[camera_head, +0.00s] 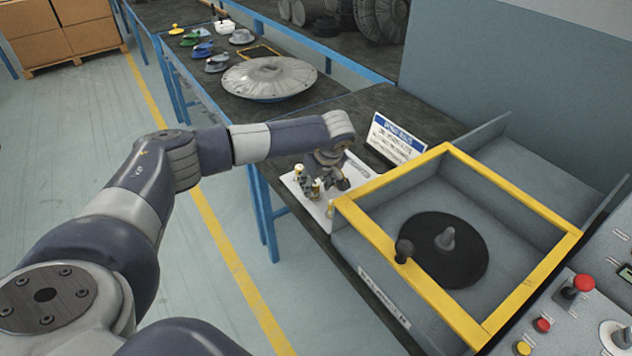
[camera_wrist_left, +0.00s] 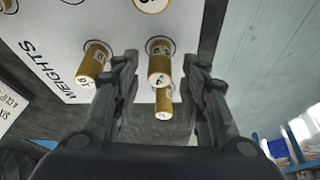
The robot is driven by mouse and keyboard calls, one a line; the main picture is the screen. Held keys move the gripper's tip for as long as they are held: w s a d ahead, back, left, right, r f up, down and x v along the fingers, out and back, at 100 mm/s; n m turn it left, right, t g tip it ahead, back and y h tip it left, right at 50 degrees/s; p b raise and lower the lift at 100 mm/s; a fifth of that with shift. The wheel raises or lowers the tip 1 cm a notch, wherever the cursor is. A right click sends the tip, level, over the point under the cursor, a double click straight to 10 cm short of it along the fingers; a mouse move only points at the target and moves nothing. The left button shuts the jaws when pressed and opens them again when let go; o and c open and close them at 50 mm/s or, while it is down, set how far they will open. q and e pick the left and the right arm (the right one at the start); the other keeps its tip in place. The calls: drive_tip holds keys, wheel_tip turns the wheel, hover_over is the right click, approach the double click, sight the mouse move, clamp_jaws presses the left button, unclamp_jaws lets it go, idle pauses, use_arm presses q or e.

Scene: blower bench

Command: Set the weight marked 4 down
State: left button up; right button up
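My left gripper (camera_head: 330,174) is over the white weights plate (camera_head: 318,214) on the bench. In the left wrist view its two fingers (camera_wrist_left: 160,65) stand apart, with gaps on both sides of the brass weights between them. One brass weight (camera_wrist_left: 159,66) stands in a ringed spot on the plate, between the fingertips. Another brass weight (camera_wrist_left: 164,99) shows just below it in the picture, partly hidden behind it. A third brass weight (camera_wrist_left: 95,62) stands left of the left finger. The marks are too small to tell surely which weight is the 4. My right gripper is not in view.
A yellow-framed grey bin (camera_head: 450,155) with a black disc (camera_head: 465,262) lies right of the plate. A sign (camera_head: 396,140) stands behind the plate. A control panel with buttons (camera_head: 583,283) is at the lower right. A large metal disc (camera_head: 268,77) lies further back.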

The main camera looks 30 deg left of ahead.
use_arm(q)
drive_tip(key=shift+r, duration=0.15)
drive_tip(key=b+v, duration=0.2)
drive_tip(key=v, duration=1)
